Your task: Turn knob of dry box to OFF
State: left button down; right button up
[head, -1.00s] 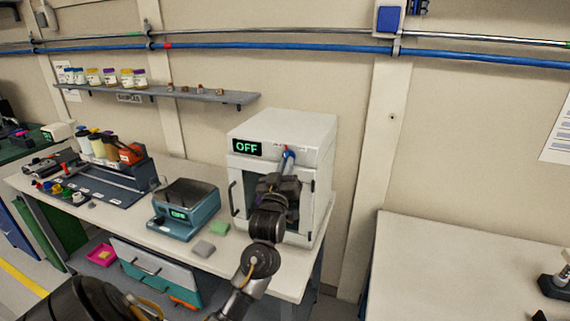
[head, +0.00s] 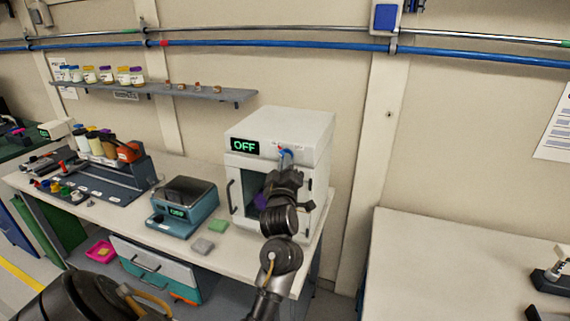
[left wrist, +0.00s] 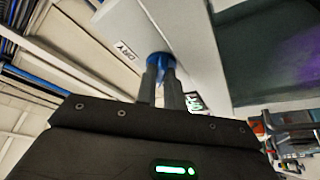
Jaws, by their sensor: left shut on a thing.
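The white dry box (head: 290,130) stands at the right end of the bench, and its green display (head: 245,146) reads OFF. Its blue knob (head: 286,153) is on the upper front, right of the display. My left gripper (head: 287,162) is at the knob with its fingers shut on it. In the left wrist view the two fingers (left wrist: 158,80) reach up to the blue knob (left wrist: 160,62), below a DRY label (left wrist: 128,50). The fingers partly hide the knob, so its pointing direction is not clear. My right gripper is not in view.
A shelf (head: 160,90) with jars is on the wall. Another table (head: 450,260) is at the right, past a gap.

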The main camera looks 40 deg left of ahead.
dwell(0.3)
pick_arm(q)
jog(key=c, duration=1.8)
grip_release()
jog(key=b+v, duration=0.3)
jog(key=v, duration=0.4)
jog(key=shift+s+d+f, duration=0.1)
jog(key=shift+s, duration=0.1)
